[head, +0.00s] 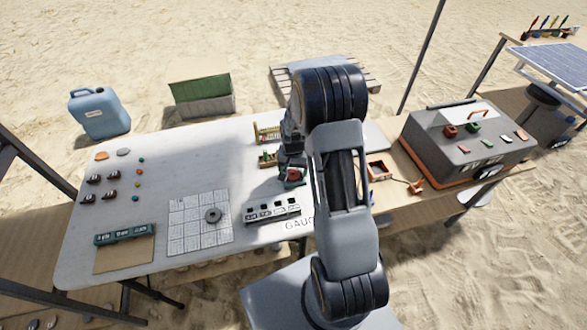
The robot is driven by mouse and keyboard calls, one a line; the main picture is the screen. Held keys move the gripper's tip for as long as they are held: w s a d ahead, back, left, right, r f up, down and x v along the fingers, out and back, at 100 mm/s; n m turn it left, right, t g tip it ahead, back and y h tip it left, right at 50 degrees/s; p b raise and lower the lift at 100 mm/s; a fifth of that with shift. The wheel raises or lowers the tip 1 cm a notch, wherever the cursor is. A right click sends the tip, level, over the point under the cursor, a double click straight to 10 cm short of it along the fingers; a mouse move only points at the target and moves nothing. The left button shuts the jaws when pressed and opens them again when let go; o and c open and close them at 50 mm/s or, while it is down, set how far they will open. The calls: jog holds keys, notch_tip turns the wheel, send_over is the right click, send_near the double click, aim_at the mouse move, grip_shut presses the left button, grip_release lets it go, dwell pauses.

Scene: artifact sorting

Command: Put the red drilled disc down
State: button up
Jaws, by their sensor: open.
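My gripper (291,168) points down over the white table (150,190), left of my arm's upright link. Its fingers are small and partly hidden here. A red disc (293,178) with a dark centre, probably the red drilled disc, shows right at the fingertips. It appears to sit on or beside a small green piece. I cannot tell whether the fingers touch it. The gripper is open.
Small wooden racks (268,133) stand behind. A grey case (465,140) stands right.

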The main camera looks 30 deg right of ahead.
aim_at(293, 172)
notch_tip(293, 172, up, 12)
jog(key=s+a+r+n+t, duration=0.1)
jog(key=s+a+r+n, duration=0.2)
jog(key=s+a+r, duration=0.2)
jog(key=s+a+r+n+t, duration=0.2)
jog(key=s+a+r+n, duration=0.2)
jog(key=s, duration=0.7)
jog(key=shift+s+a+r+t, duration=0.3)
jog(key=shift+s+a+r, duration=0.1)
jog(key=shift+a+r, duration=0.25)
jog(key=shift+d+r, duration=0.1)
jog(key=shift+r, duration=0.4)
jog(key=shift+d, duration=0.1)
